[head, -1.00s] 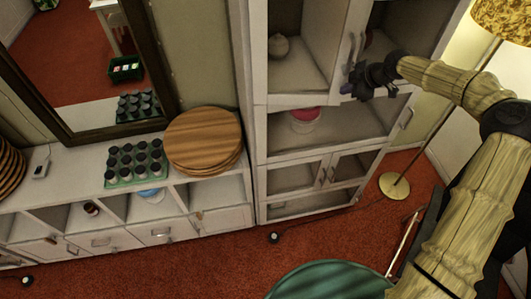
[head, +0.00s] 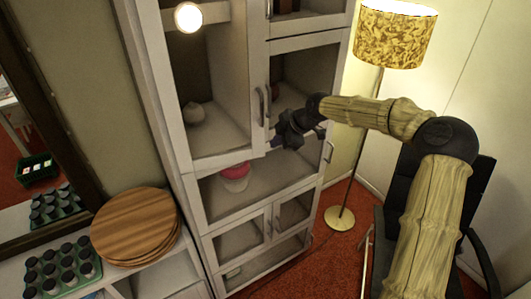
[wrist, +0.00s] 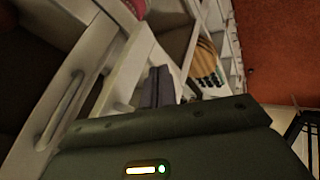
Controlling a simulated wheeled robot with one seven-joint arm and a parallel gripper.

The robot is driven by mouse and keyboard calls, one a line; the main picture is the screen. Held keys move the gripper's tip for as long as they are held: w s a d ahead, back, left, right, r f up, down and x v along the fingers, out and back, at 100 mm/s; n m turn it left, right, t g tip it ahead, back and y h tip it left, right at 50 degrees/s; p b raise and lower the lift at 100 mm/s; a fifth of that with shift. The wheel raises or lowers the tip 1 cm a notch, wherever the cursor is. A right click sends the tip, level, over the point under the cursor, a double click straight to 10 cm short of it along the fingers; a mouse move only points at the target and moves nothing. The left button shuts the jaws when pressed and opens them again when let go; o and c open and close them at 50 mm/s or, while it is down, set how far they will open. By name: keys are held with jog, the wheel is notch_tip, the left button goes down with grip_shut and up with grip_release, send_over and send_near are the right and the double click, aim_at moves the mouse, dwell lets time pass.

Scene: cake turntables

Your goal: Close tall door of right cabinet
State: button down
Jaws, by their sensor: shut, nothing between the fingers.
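The tall white cabinet (head: 155,85) stands in the middle of the head view, with framed doors and shelves. Two upright handles (head: 262,105) show near the middle of its upper part. Another handle (head: 329,151) shows at its right edge. How far the tall door stands open I cannot tell. My gripper (head: 276,143) is shut and empty, at the cabinet front just below and right of the middle handles. Contact is unclear. In the wrist view, my fingers (wrist: 157,86) are together, right of a pale panel with a long handle (wrist: 63,106).
A floor lamp (head: 397,38) stands right of the cabinet, near a dark chair (head: 480,210). A low white unit at left carries round wooden boards (head: 135,225) and a tray of dark-lidded jars (head: 57,272). A pink-topped pot (head: 234,177) sits on the open shelf. Red floor shows at the front.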

jog(key=d+r+b, duration=0.2)
jog(key=d+r, duration=0.1)
jog(key=r, duration=0.1)
jog(key=s+a+f+m+t+b, duration=0.1)
jog(key=a+f+m+t+b, duration=0.2)
jog(key=f, duration=0.5)
jog(key=s+a+f+m+t+b, duration=0.1)
jog(key=a+f+m+t+b, duration=0.1)
jog(key=a+f+m, duration=0.55)
jog(key=s+d+f+m+t+b, duration=0.1)
jog(key=s+d+m+t+b, duration=0.3)
jog(key=s+d+m+t, duration=0.2)
jog(key=shift+s+d+t+b, duration=0.35)
jog(key=shift+s+d+t, duration=0.35)
jog(key=shift+d+t, duration=0.25)
jog(key=shift+w+a, duration=0.1)
